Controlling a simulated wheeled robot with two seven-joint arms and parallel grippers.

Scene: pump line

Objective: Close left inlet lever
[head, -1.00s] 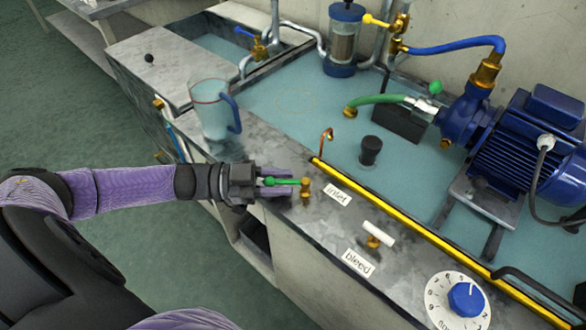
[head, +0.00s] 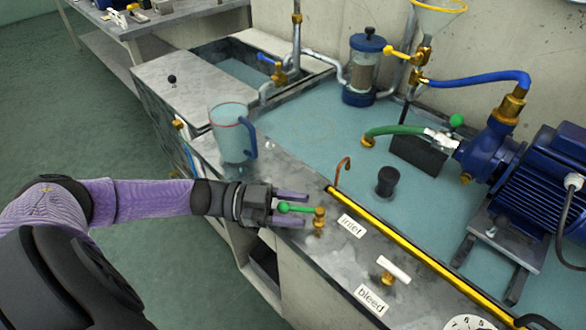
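The inlet lever (head: 297,208) is green with a ball end and sits on a small brass valve (head: 319,217) beside the "inlet" label (head: 351,226) on the bench edge. The lever points left, toward my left gripper. My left gripper (head: 293,208) comes in from the left at bench height. Its two fingers are apart, one on each side of the lever's ball end. I cannot tell whether either finger touches the lever. My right gripper is not in view.
A clear jug (head: 231,137) with a blue handle stands behind my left gripper. A yellow rail (head: 400,242) runs along the bench. A blue pump (head: 535,180) stands at right. Floor at left is free.

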